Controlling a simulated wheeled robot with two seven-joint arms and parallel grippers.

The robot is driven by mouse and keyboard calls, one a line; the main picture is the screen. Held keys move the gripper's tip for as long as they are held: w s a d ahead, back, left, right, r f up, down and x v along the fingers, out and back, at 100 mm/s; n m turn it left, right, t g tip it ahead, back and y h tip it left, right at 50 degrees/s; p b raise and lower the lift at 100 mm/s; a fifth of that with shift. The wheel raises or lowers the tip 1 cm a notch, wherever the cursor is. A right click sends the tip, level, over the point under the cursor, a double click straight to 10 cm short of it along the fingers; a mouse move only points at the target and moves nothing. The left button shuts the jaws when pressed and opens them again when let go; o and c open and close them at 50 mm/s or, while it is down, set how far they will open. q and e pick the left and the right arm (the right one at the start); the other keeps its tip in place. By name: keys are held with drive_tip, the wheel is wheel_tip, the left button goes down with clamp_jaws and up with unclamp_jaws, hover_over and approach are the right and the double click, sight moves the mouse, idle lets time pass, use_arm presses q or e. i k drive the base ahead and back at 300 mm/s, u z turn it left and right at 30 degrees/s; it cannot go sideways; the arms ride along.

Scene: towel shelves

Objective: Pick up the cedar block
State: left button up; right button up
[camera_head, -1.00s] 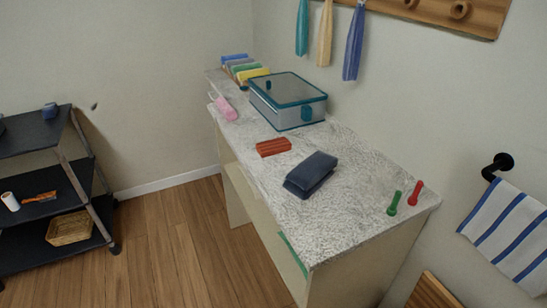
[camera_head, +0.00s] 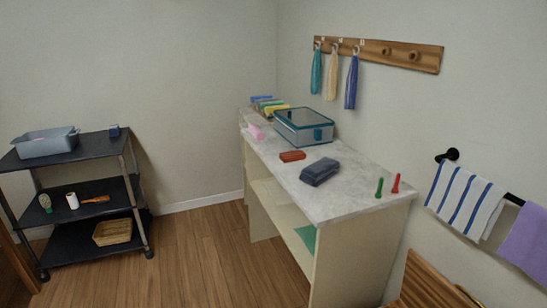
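A small red-brown block (camera_head: 292,156), the one thing here that looks like a cedar block, lies flat on the pale marbled top of the counter (camera_head: 352,198). It is left of a folded dark blue cloth (camera_head: 320,171) and in front of a clear box with teal edges (camera_head: 304,127). Nothing covers the block. Neither of my grippers is in view.
A pink item (camera_head: 256,132) and a row of coloured folded cloths (camera_head: 268,105) are at the counter's far end. Green (camera_head: 379,188) and red (camera_head: 396,183) pegs stand near its right end. A black shelf cart (camera_head: 85,147) stands left; wooden floor (camera_head: 190,255) lies between.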

sight(296, 155)
drive_tip(key=u, duration=0.65)
drive_tip(key=i, duration=1.8)
drive_tip(key=z, duration=0.6)
